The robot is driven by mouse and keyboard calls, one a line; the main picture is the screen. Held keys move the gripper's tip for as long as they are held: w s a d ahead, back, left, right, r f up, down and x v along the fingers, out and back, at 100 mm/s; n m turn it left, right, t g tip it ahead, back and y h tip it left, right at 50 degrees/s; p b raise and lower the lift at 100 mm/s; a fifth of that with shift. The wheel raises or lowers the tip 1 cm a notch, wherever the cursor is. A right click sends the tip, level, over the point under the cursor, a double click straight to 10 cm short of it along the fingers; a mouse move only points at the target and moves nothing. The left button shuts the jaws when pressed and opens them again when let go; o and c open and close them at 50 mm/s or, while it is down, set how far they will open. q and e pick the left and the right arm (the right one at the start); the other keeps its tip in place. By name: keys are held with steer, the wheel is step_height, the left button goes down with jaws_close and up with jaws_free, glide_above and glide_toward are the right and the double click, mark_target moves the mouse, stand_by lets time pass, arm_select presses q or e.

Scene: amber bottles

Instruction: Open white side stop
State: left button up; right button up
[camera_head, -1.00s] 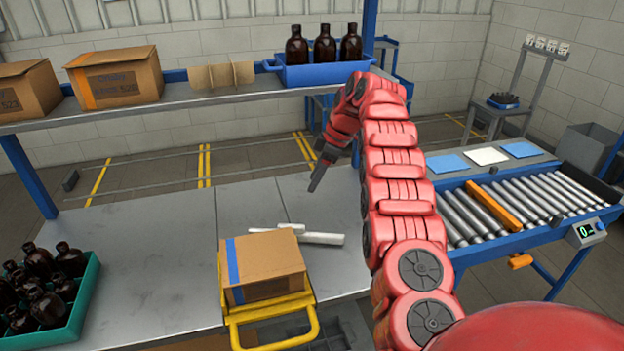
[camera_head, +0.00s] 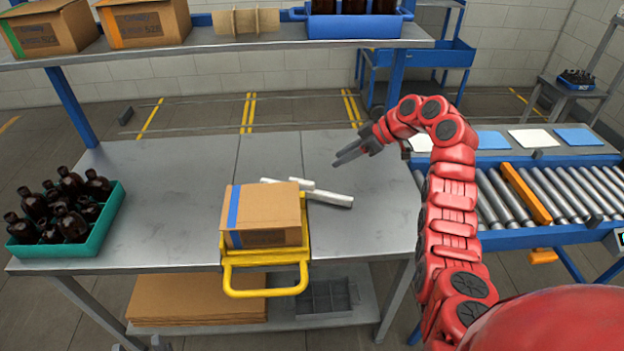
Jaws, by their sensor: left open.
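A white bar (camera_head: 330,198) lies on the grey table behind and to the right of a closed cardboard box (camera_head: 262,212). A shorter white piece (camera_head: 301,184) is beside it. I cannot tell which is the side stop or how they are joined. The box has a blue stripe and sits in a yellow frame with a handle (camera_head: 266,291). My right gripper (camera_head: 335,158) is above the table, behind the white bar and apart from it. Its dark fingers point left and hold nothing visible; their gap is unclear. My left gripper is out of view.
A teal crate (camera_head: 103,221) of amber bottles stands at the table's left. A shelf (camera_head: 190,50) above carries boxes and a blue bottle tray (camera_head: 355,27). A roller conveyor (camera_head: 560,193) is at the right. The table (camera_head: 165,203) is clear between crate and box.

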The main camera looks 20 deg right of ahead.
mark_target(301, 180)
steer(key=p+x, duration=0.3)
steer(key=x, duration=1.2)
steer(key=shift+r, duration=0.1)
steer(key=shift+x, duration=1.05)
jaws_close()
